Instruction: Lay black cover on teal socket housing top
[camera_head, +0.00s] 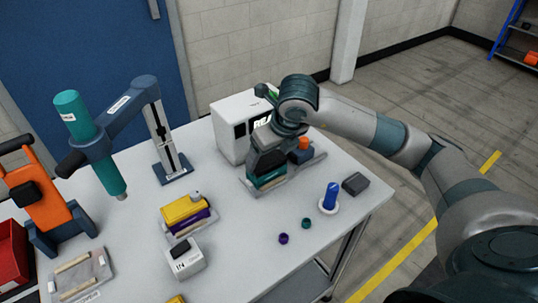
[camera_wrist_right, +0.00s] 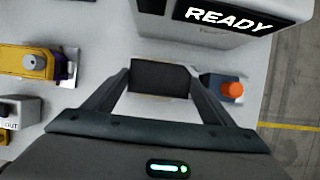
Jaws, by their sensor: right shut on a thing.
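My right gripper (camera_head: 266,172) is shut on the black cover, a flat dark slab (camera_wrist_right: 160,76) gripped between both fingers in the right wrist view. In the head view the gripper points down right above the teal socket housing (camera_head: 270,180), which sits on a grey fixture (camera_head: 249,189). The gripper hides most of the cover and the housing top there, so I cannot tell whether cover and housing touch. In the wrist view the cover hides the housing. My left gripper is not in view.
An orange knob (camera_head: 305,143) stands beside the housing on the fixture. A white machine (camera_head: 229,128) reading READY (camera_wrist_right: 228,19) stands close behind. A blue peg (camera_head: 330,196), dark grey block (camera_head: 355,183) and small rings (camera_head: 284,238) lie front right. A yellow-purple stack (camera_head: 184,209) is left.

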